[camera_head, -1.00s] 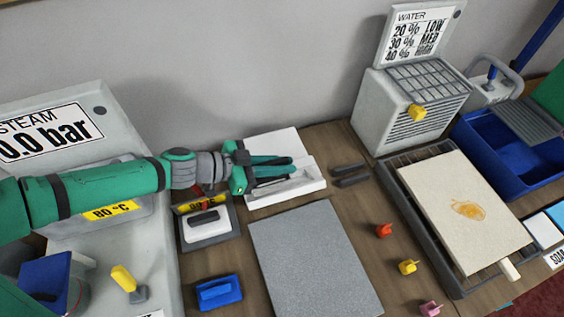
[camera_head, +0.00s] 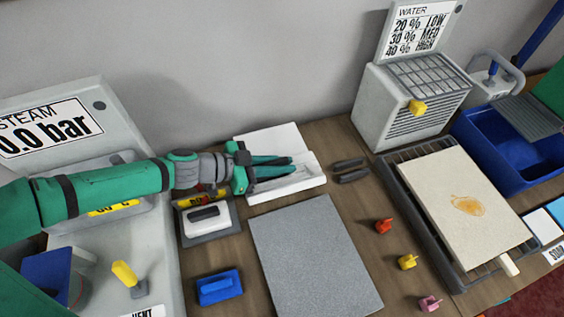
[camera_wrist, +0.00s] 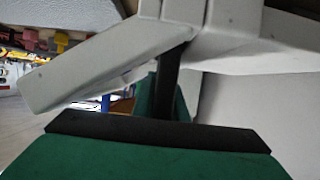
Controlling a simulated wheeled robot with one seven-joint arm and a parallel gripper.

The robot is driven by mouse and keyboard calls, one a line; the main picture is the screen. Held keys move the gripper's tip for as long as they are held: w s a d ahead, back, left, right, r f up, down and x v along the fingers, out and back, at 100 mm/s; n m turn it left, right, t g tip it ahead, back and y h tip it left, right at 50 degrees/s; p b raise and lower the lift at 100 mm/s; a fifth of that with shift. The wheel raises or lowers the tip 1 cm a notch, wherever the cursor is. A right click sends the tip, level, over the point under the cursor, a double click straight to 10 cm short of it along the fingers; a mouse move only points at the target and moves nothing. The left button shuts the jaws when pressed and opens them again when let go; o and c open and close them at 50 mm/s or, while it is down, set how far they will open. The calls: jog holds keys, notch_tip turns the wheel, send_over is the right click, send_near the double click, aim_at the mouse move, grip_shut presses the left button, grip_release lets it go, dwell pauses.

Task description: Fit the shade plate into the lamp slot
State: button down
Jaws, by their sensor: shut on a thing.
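My gripper (camera_head: 285,168) lies low over a white stand (camera_head: 315,180) with an upright back panel, at the back centre of the table. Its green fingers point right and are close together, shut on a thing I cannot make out. In the wrist view, the near green finger with its black pad (camera_wrist: 160,133) fills the bottom. A slanted pale grey piece (camera_wrist: 95,62) shows beyond it, close to a larger grey body (camera_wrist: 240,40). I cannot tell whether this piece is the shade plate or part of the stand. I cannot make out the lamp slot.
Two dark bars (camera_head: 352,175) lie just right of the stand. A grey flat board (camera_head: 315,255) lies in front. Small red (camera_head: 384,226), yellow (camera_head: 407,262) and pink (camera_head: 430,303) pieces stand right of the board.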

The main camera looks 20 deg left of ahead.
jog(key=shift+f, duration=0.65)
jog(key=c, duration=1.7)
grip_release()
jog(key=shift+a, duration=0.1)
jog(key=v, duration=0.7)
jog(key=shift+s+a, duration=0.1)
jog(key=shift+s, duration=0.05)
